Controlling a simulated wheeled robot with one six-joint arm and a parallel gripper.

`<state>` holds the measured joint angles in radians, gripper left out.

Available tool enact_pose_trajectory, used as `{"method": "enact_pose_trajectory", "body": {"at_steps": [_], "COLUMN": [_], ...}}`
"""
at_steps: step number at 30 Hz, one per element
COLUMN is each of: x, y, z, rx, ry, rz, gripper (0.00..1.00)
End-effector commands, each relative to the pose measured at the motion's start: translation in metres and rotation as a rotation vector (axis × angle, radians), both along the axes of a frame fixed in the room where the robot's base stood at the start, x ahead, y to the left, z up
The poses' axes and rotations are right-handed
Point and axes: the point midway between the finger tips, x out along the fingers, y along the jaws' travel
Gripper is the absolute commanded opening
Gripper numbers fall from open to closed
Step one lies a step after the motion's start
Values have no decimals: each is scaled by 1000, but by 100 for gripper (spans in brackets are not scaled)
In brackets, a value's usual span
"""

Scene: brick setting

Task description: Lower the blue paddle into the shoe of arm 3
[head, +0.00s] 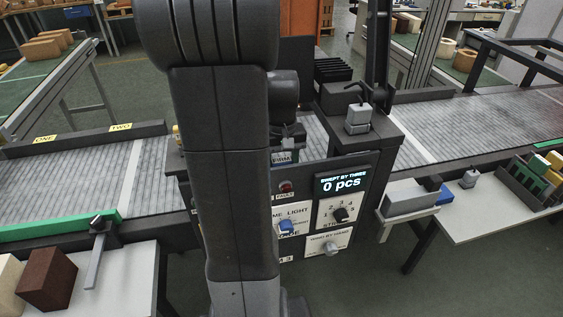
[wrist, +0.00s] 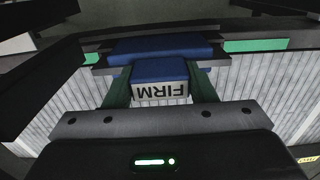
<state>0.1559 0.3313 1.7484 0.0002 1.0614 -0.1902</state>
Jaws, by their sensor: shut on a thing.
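My gripper (wrist: 160,92) is shut on the blue paddle (wrist: 160,48), with a dark finger on each side of its grip block. The block carries a white label reading FIRM, upside down in the wrist view. The wide blue part lies beyond the fingertips, above the grey conveyor. Dark grey edges show at both ends of the blue part; I cannot tell if they belong to the shoe of arm 3 or whether the paddle touches them. In the head view my arm hides most of this spot; only the FIRM label (head: 282,158) shows at its right.
A control panel (head: 325,210) reading SWEPT BY THREE, 0 pcs, stands right of my arm. A side table (head: 490,212) holds grey and blue pieces and a rack (head: 535,185).

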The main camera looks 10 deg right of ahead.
Motion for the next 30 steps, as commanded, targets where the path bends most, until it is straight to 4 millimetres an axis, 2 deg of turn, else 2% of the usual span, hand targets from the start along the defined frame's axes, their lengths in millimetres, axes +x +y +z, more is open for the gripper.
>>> {"method": "enact_pose_trajectory", "body": {"at_steps": [22,23,26,30], "x": [0,0,0,0], "y": [0,0,0,0], "z": [-19,-17,-17,-17], "rx": [0,0,0,0], "ry": [0,-1,0,0], "rz": [0,0,0,0], "gripper": [0,56,76,76]}}
